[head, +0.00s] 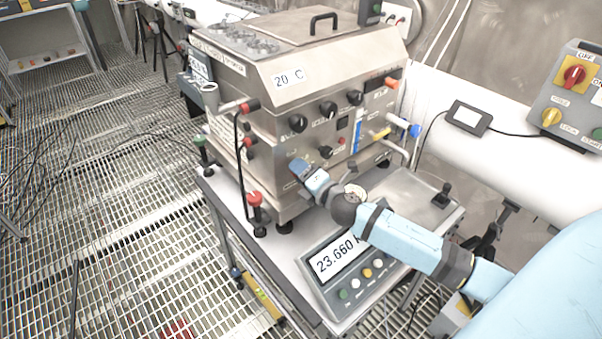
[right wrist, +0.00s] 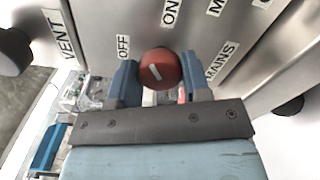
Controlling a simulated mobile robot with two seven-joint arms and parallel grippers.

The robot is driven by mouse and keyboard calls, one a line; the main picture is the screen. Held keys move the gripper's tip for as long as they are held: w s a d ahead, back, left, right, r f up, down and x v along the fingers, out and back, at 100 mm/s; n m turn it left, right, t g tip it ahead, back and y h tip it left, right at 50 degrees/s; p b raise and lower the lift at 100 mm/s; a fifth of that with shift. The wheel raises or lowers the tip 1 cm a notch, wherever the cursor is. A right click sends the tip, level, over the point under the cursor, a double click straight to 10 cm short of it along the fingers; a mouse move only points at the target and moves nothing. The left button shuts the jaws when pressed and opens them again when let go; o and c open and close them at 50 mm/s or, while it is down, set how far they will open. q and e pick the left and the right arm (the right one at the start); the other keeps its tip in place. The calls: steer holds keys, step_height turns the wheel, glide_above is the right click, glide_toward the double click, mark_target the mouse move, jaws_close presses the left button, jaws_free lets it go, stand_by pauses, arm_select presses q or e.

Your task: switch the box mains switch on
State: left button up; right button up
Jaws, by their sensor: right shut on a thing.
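The box (head: 300,95) is a steel cabinet with a "20 C" label, standing on a bench. Its mains switch is a round red knob (right wrist: 158,68) with a white mark, seen in the right wrist view between the labels OFF, ON and MAINS. The white mark lies slanted; I cannot tell which label it points to. My right gripper (head: 300,166) is at the box's front face, shut on the red knob, with one blue finger on each side of it. In the head view the gripper hides the knob. My left gripper is out of view.
Black knobs (head: 328,109) sit on the box front above my gripper. A scale (head: 345,262) reading 23.660 stands on the bench below my right arm. A grey panel (head: 572,95) with red and yellow knobs is at right. Grating floor lies open at left.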

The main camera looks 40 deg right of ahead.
steer(key=shift+m+p, duration=0.6)
steer(key=shift+m, duration=2.7)
steer(key=o, duration=0.9)
steer(key=shift+s, duration=0.1)
steer(key=s, duration=0.4)
steer(key=s+b, duration=0.1)
steer(key=s, duration=0.4)
steer(key=s+d+b, duration=0.1)
steer(key=s, duration=0.3)
steer(key=shift+s, duration=0.3)
